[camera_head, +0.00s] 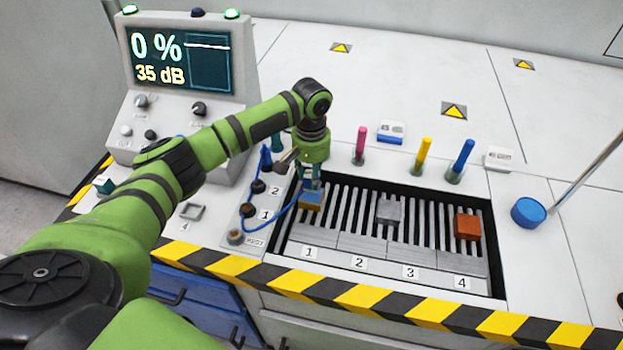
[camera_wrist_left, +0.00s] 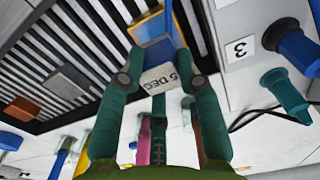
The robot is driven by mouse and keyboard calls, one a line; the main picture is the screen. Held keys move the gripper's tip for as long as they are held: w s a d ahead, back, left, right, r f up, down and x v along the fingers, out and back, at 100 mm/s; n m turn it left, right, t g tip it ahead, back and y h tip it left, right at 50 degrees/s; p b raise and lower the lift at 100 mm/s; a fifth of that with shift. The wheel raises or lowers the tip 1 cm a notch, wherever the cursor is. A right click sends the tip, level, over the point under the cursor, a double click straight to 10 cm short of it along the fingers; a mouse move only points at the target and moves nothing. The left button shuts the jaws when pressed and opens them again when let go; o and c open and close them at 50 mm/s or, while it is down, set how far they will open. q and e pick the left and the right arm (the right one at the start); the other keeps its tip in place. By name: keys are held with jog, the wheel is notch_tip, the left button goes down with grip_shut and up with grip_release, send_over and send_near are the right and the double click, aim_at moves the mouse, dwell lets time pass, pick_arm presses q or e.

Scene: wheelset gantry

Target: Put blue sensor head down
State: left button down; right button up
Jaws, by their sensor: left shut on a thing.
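My left gripper (camera_head: 311,187) is shut on the blue sensor head (camera_wrist_left: 160,52), which has a label reading 5 DEG below it in the left wrist view. The gripper points down over the left end of the slatted tray (camera_head: 335,252), above slot 1. An orange-yellow block (camera_head: 309,205) lies at the slot 1 end, directly beneath the head; it also shows in the left wrist view (camera_wrist_left: 146,24). I cannot tell whether head and block touch. A blue cable (camera_head: 280,222) runs to the sockets at left. My right gripper is not in view.
A grey block (camera_head: 389,211) and a copper-coloured block (camera_head: 467,226) lie on the tray to the right. Pink (camera_head: 361,143), yellow (camera_head: 424,152) and blue (camera_head: 461,158) sticks stand upright behind it. A console (camera_head: 187,55) reading 0 % and 35 dB stands at left.

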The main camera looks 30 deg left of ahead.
pick_arm(q)
jog(key=shift+f, duration=1.15)
jog(key=shift+d, duration=0.1)
jog(key=c, duration=0.9)
grip_release()
jog(key=shift+f, duration=0.15)
jog(key=shift+o, duration=0.2)
notch_tip(320, 180, up, 12)
jog(key=shift+r+b, duration=0.15)
jog(key=shift+b, duration=0.15)
jog(key=shift+r, duration=0.1)
